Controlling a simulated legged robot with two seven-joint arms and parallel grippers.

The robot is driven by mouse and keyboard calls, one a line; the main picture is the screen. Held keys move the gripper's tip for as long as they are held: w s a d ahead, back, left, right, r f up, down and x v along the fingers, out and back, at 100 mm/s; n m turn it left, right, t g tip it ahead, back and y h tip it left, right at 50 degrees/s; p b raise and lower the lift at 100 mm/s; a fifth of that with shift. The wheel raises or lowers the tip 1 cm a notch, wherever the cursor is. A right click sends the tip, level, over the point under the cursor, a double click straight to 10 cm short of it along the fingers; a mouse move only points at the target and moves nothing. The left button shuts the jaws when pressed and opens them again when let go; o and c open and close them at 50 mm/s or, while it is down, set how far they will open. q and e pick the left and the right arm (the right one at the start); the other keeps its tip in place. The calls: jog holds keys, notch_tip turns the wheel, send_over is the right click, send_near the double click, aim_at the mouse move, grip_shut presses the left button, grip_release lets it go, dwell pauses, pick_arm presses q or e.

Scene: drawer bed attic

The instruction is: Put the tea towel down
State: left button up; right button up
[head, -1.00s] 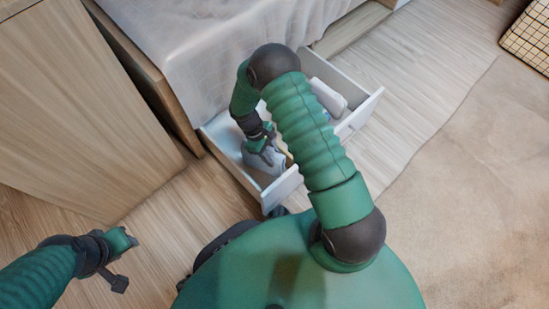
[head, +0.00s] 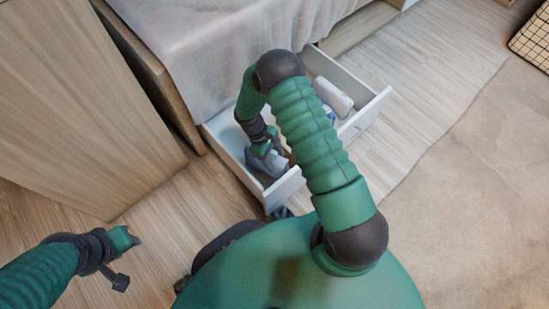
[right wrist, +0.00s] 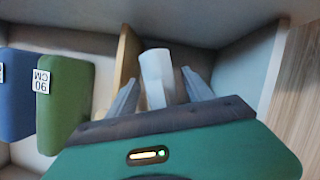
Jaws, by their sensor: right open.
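The tea towel (head: 266,164) looks like a grey-blue bundle in the near left part of the open white drawer (head: 287,187). My right gripper (head: 273,156) is down inside the drawer, right over the bundle. In the right wrist view, my right gripper (right wrist: 160,88) has its grey fingers apart, with a pale upright piece (right wrist: 156,70) between them, seemingly the towel. Whether the fingers touch it is not clear. My left gripper (head: 130,262) is outside the drawer at the lower left, above the floor; its fingers are not clear.
A wooden divider (right wrist: 125,62) stands beside my right fingers. Green (right wrist: 65,100) and blue (right wrist: 18,95) labelled blocks lie beyond it. A white bottle-like item (head: 333,97) is at the drawer's far end. The bed (head: 215,50) rises behind the drawer; a wooden panel (head: 75,105) stands left.

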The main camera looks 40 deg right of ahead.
jog(key=p+v, duration=0.6)
jog(key=v, duration=0.5)
jog(key=shift+w+r+p, duration=0.1)
jog(key=shift+r+p, duration=0.25)
jog(key=shift+r, duration=0.05)
jog(key=shift+w+a+r, duration=0.1)
jog(key=shift+r, duration=0.15)
jog(key=s+a+r+m+t+y, duration=0.1)
jog(key=s+a+r+m+t, duration=0.1)
jog(key=s+r, duration=0.3)
jog(key=s+a+r+m+t+y, duration=0.1)
jog(key=s+a+r+m+t, duration=0.2)
jog(key=r, duration=1.1)
jog(key=shift+s+a+r+t, duration=0.2)
jog(key=shift+s+a+t, duration=0.6)
jog(key=shift+s+a, duration=0.4)
jog(key=shift+r, duration=0.1)
